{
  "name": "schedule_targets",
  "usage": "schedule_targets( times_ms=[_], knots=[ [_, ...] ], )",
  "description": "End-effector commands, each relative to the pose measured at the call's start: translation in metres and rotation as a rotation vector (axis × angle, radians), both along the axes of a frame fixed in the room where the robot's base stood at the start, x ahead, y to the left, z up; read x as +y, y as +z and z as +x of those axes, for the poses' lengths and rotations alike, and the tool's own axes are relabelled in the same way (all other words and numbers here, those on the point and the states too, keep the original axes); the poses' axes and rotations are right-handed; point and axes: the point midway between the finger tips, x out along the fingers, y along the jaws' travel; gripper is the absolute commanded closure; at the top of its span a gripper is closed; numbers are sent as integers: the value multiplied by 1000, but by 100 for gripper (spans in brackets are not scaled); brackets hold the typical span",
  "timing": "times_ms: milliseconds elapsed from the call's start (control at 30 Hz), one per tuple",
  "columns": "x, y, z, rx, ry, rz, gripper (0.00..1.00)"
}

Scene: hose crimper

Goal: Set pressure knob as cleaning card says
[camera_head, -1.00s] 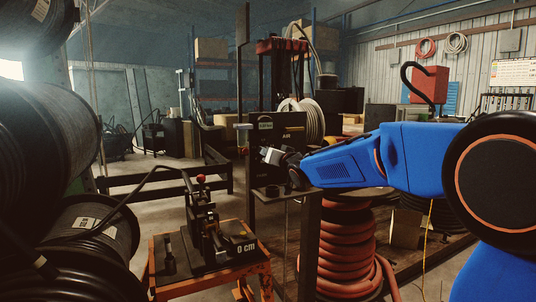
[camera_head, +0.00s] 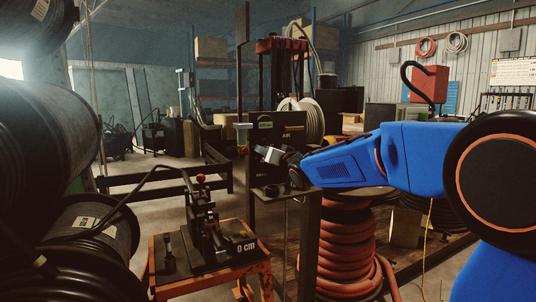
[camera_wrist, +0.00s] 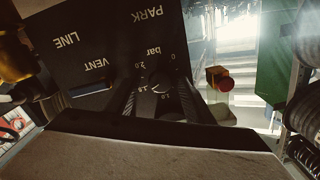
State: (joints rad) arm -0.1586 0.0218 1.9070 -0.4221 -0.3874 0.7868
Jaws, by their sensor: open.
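The pressure knob (camera_wrist: 161,82) is a small dark round knob on a black panel (camera_wrist: 95,25) in the wrist view, inside a scale marked "bar" with numbers from 0 to 2.0. I cannot tell for sure where its pointer stands. My gripper (camera_wrist: 160,92) is open, with one dark ribbed finger on each side of the knob; I cannot tell whether they touch it. In the head view my gripper (camera_head: 268,154) is in front of the dark machine box (camera_head: 292,128), and the knob is hidden there. I cannot make out a readable cleaning card.
The panel also reads PARK, LINE and VENT. In the head view an orange cart (camera_head: 210,270) with a "0 cm" tool and a red hose coil (camera_head: 345,250) stand below.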

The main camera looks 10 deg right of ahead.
Motion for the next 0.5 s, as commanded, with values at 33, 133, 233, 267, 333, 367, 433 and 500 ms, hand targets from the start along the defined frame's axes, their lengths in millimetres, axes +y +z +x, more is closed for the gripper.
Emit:
schedule_targets(
  times_ms=[33, 133, 233, 267, 333, 367, 433, 500],
  knots=[
    [-1, 1, -3, -1, 0, 0, 52],
    [-4, 1, -11, -2, -1, 1, 52],
    [-9, 2, -26, -2, -1, 0, 52],
    [-10, 1, -30, -2, -1, -1, 52],
    [-14, 2, -42, -2, -1, -1, 52],
    [-16, 2, -47, -2, -1, 0, 52],
    [-19, 1, -59, -2, -1, 1, 52],
    [-23, 1, -70, -1, 0, -1, 52]
  ],
)
